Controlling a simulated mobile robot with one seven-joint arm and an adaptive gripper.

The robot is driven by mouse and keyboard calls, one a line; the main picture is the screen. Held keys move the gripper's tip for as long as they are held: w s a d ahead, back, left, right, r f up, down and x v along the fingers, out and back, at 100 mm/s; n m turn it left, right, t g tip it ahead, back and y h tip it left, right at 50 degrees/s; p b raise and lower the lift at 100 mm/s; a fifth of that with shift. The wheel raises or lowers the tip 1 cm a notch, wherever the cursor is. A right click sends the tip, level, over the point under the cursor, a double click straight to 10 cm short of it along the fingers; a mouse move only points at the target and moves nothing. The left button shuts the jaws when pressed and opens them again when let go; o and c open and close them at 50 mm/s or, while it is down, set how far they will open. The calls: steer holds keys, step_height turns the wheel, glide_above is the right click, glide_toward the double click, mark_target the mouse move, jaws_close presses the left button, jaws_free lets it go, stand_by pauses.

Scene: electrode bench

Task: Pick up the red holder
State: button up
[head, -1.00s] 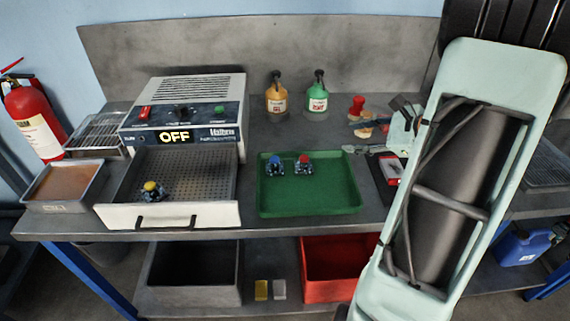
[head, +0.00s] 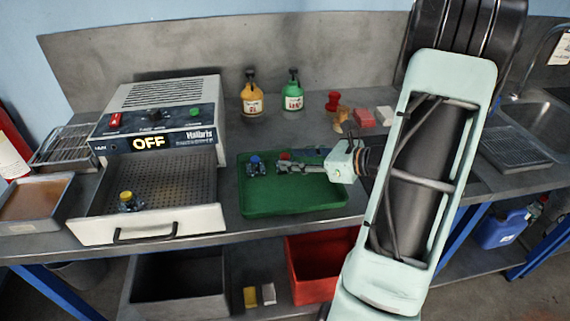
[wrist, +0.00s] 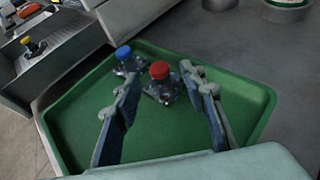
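The red holder (wrist: 160,72), a red knob on a dark metal base, stands in the green tray (wrist: 75,128). In the head view its red top (head: 285,156) shows just behind my gripper (head: 280,167), which hides its base. In the wrist view my gripper (wrist: 158,90) is open, its two fingers apart with the red holder between and slightly beyond the tips. I cannot tell whether either finger touches it. A blue-topped holder (wrist: 124,55) stands close by on the left, near the left fingertip.
A yellow-topped holder (head: 127,201) sits in the open drawer (head: 150,228) of the heater, whose display reads OFF. Orange (head: 251,100) and green (head: 292,97) bottles stand behind the tray. Red and white blocks (head: 364,117) lie to the right. The tray's front part is clear.

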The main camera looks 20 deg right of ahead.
mark_target(285, 158)
steer(key=x, duration=0.3)
steer(key=shift+w+a+f, duration=0.1)
steer(key=shift+w+f, duration=0.1)
steer(key=shift+w, duration=0.1)
jaws_close()
